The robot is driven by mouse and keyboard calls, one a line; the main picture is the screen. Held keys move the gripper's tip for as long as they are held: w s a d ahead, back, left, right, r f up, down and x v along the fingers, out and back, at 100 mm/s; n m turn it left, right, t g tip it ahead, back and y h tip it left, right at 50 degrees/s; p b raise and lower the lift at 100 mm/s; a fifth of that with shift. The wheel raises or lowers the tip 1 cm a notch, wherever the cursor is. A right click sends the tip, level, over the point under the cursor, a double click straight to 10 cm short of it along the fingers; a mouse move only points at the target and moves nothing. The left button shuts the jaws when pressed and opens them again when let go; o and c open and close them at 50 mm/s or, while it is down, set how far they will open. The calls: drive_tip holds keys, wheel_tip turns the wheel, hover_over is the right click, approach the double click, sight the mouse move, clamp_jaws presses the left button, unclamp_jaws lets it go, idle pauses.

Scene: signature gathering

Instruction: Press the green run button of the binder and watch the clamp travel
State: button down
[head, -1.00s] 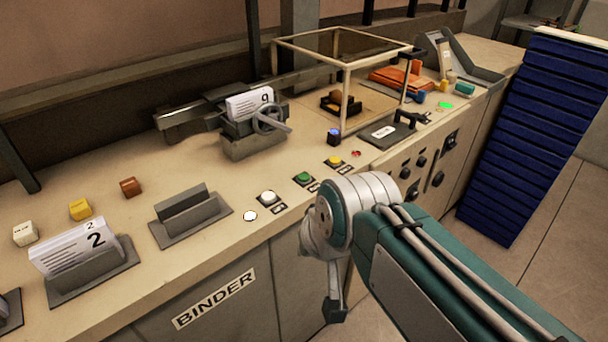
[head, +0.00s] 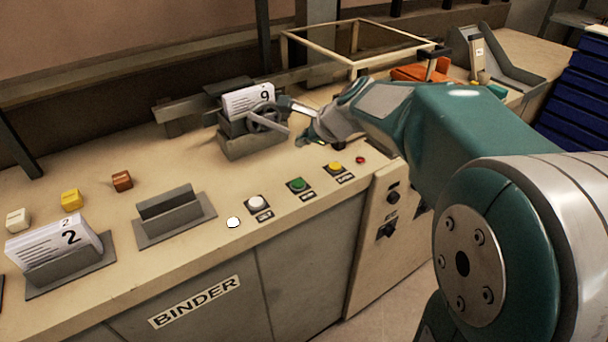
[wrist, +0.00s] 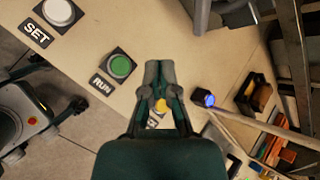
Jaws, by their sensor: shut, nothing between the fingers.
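My gripper (wrist: 159,66) is shut and empty, pointing down over the bench. In the head view my gripper (head: 306,138) is above the bench, right of the clamp and behind the button row. The clamp (head: 250,140) has a round handwheel and holds a white stack marked 9. A yellow button (wrist: 161,106) shows between my finger links.
A white SET button (head: 257,203) is left of the green one; a yellow button (head: 335,168) and a small red one (head: 360,160) are right. A grey holder (head: 175,217) sits left.

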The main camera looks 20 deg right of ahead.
sight(300, 183)
drive_tip(key=f, duration=0.5)
drive_tip(key=a+f, duration=0.1)
drive_tip(key=f, duration=0.1)
drive_tip(key=shift+f, duration=0.3)
drive_tip(key=shift+a+f, duration=0.1)
drive_tip(key=shift+f, duration=0.55)
drive_tip(key=shift+d, duration=0.25)
drive_tip(key=shift+a, duration=0.1)
idle(0.7)
drive_tip(key=shift+s+f, duration=0.1)
drive_tip(key=shift+f, duration=0.2)
